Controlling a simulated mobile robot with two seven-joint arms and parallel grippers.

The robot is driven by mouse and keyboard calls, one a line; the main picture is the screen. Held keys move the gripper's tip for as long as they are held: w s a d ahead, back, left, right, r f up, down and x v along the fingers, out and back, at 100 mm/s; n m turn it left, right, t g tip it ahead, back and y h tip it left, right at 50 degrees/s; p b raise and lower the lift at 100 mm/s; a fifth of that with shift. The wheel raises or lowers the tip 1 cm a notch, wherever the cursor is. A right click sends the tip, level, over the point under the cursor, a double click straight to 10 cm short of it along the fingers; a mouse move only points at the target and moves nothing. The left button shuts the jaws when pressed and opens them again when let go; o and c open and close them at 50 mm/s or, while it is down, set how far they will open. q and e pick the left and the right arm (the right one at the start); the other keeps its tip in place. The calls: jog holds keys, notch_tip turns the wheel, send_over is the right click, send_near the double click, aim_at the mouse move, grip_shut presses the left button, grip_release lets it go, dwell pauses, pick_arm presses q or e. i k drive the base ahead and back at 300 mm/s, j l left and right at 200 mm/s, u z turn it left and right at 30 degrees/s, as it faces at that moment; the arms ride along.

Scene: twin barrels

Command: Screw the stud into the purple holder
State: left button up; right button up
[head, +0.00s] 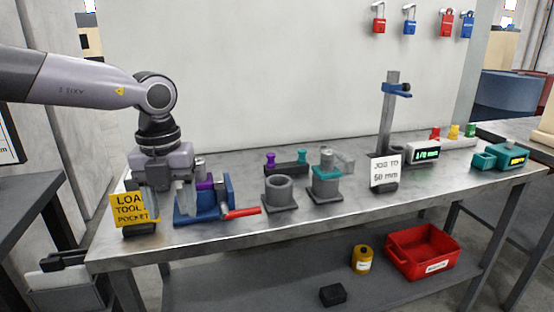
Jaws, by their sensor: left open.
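A purple piece (204,184), which looks like the purple holder, sits at a blue vise (222,203) just right of the gripper. A small grey upright piece (199,165) shows above the purple; I cannot tell whether it is the stud or whether it is seated. A teal-collared grey barrel (326,187) has a grey cylinder (326,158) standing in its top. My right gripper is not in view.
An open grey barrel (280,192) stands right of the vise's red handle (242,213). A white sign (385,172) and a clamp post (389,115) stand farther right. The front bench strip is bare.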

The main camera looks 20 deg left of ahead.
aim_at(203, 179)
jog(key=i, duration=1.35)
